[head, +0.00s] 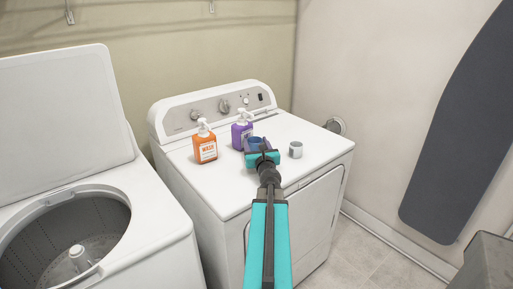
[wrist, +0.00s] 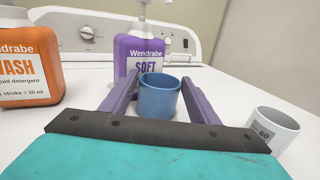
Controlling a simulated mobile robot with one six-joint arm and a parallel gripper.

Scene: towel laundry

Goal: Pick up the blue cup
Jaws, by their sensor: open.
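The blue cup (wrist: 160,98) stands upright on the white dryer top (head: 223,172), between the two fingers of my gripper (wrist: 157,93). In the wrist view the fingers are spread, one on each side of the cup; a gap shows on the left, and I cannot tell whether the right finger touches it. In the head view my gripper (head: 258,148) is over the dryer top and hides part of the blue cup (head: 255,141). My gripper is open.
A purple pump bottle (wrist: 138,52) stands just behind the cup. An orange pump bottle (wrist: 28,68) is to the left. A white cup with a grey label (wrist: 272,131) is close on the right. The dryer's control panel (head: 215,108) rises behind. An open washer (head: 150,230) stands left.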

